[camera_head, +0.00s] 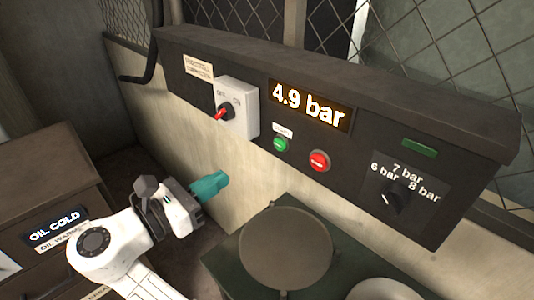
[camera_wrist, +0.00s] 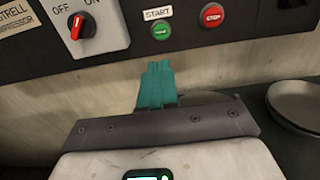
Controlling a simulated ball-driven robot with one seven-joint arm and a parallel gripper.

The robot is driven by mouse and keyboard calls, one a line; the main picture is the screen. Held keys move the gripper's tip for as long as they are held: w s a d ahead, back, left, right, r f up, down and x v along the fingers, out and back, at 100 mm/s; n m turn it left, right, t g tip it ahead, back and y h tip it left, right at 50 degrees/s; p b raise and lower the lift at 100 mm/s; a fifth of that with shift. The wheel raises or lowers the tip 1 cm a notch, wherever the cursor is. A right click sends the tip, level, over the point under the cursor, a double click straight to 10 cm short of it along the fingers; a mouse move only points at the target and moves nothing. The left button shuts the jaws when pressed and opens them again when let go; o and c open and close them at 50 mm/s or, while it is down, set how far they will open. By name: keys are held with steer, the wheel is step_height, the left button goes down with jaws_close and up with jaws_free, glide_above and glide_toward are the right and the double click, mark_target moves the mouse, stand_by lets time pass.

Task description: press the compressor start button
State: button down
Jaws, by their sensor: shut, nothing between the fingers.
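The green start button (camera_head: 280,145) sits on the dark control panel (camera_head: 380,135), under a small START label; it also shows in the wrist view (camera_wrist: 161,31). The red stop button (camera_head: 319,160) is to its right and shows in the wrist view too (camera_wrist: 213,15). My gripper (camera_head: 221,180) has teal fingers that are shut and empty. It is below and left of the start button in the head view, apart from the panel. In the wrist view my fingertips (camera_wrist: 158,66) point up toward the start button with a gap between.
A white OFF/ON box with a red rotary switch (camera_head: 224,113) is left of the buttons. A lit display (camera_head: 308,104) reads 4.9 bar. A pressure selector knob (camera_head: 396,199) is at right. A round dark pan (camera_head: 286,248) lies on a green surface below. A brown cabinet (camera_head: 40,170) stands left.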

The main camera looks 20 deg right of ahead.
mark_target(277, 145)
steer(key=p+x, duration=0.2)
steer(key=x, duration=1.2)
steer(key=shift+r, duration=0.1)
